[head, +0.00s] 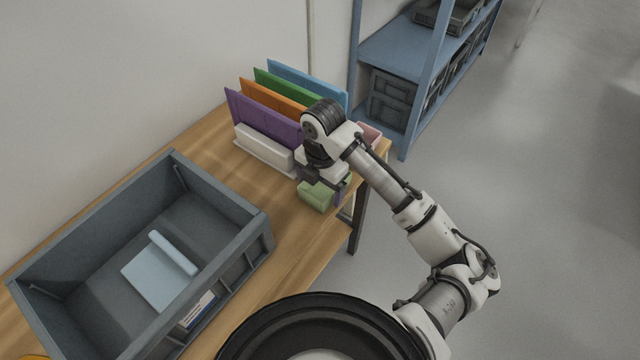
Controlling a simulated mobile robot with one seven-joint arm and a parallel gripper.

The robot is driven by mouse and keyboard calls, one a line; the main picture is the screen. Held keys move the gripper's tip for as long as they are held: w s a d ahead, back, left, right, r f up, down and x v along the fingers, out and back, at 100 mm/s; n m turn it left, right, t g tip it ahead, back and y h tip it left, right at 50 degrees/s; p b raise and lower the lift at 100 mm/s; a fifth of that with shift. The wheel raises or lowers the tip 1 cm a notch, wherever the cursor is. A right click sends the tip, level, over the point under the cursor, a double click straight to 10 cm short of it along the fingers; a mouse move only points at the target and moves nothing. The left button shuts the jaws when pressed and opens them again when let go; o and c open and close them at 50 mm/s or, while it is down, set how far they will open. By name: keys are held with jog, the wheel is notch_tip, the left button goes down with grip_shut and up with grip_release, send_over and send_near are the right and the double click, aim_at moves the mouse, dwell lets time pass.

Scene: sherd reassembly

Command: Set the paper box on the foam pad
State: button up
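A small pale green box-like block (316,196) sits near the table's right front edge; it may be the paper box, but I cannot tell for sure. My gripper (324,183) points down right at this block and partly covers it. The fingers are too small and dark to show whether they are open or shut, or whether they touch the block. A flat light blue piece (158,278) with a raised ridge along one edge lies inside the grey crate (262,238). It may be the foam pad; I cannot tell for sure.
A white rack (263,147) holds upright purple, orange, green and blue panels (265,118) behind my gripper. A pink item (370,132) shows partly behind my wrist. The wooden table (297,235) is bare between crate and block. A blue shelf (395,50) stands beyond.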

aim_at(323, 197)
jog(key=shift+o, duration=0.2)
jog(key=shift+r, duration=0.15)
notch_tip(323, 197, up, 14)
jog(key=b, duration=0.1)
jog(key=shift+s+d+f, duration=0.25)
jog(key=shift+s+d, duration=0.05)
jog(key=shift+d, duration=0.05)
